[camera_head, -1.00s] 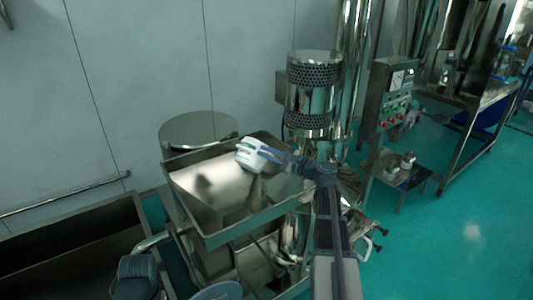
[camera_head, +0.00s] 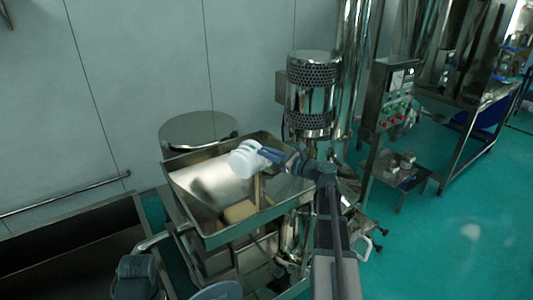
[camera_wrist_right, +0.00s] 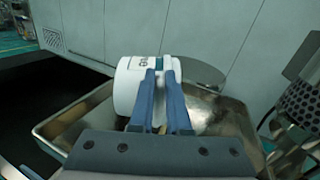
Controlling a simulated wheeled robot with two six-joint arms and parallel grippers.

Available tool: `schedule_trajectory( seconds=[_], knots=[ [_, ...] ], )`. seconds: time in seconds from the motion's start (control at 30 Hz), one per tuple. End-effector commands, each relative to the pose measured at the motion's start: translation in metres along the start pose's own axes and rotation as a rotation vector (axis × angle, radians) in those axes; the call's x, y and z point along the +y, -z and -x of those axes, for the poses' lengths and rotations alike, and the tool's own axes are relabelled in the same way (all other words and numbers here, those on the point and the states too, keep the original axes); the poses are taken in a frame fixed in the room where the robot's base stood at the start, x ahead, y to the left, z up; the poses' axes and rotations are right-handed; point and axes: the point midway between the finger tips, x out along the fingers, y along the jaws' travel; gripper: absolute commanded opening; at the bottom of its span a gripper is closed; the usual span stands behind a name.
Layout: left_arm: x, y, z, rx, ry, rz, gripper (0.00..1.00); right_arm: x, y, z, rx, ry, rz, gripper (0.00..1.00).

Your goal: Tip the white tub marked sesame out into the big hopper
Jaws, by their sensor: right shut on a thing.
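My right gripper (camera_head: 268,156) is shut on the white tub (camera_head: 244,163) and holds it above the big steel hopper (camera_head: 206,238). The tub is tipped over. A tan stream (camera_head: 257,188) falls below it, and a tan heap (camera_head: 239,212) lies in the hopper. In the right wrist view the blue-grey fingers (camera_wrist_right: 160,98) grip the white tub (camera_wrist_right: 127,84), with part of its dark lettering showing. The hopper's rim (camera_wrist_right: 62,121) shows behind and below. The tub's mouth and inside are hidden.
A round steel lid or drum (camera_head: 198,130) stands behind the hopper. A perforated steel cylinder (camera_head: 313,95) and a control box (camera_head: 390,95) stand to the right. An empty-looking dark trough (camera_head: 75,245) is at the left. Green floor (camera_head: 450,215) is open at the right.

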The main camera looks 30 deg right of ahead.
Motion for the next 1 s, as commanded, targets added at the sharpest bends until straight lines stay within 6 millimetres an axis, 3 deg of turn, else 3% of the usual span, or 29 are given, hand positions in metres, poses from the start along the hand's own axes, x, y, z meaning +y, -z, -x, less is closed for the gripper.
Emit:
schedule_trajectory(
  seconds=[0.27,0.7,1.0],
  knots=[
    [0.0000,0.0000,0.0001,0.000,0.000,0.000,0.83,-0.0001,-0.0004,0.0000,-0.001,0.000,-0.028,0.00],
    [-0.0001,0.0000,0.0004,0.000,0.000,0.000,0.83,0.0000,-0.0003,0.0001,0.000,-0.001,-0.485,0.00],
    [0.0000,0.0000,0.0004,0.000,0.000,0.000,0.83,0.0000,-0.0003,0.0001,0.001,-0.001,-0.503,0.00]
  ],
)
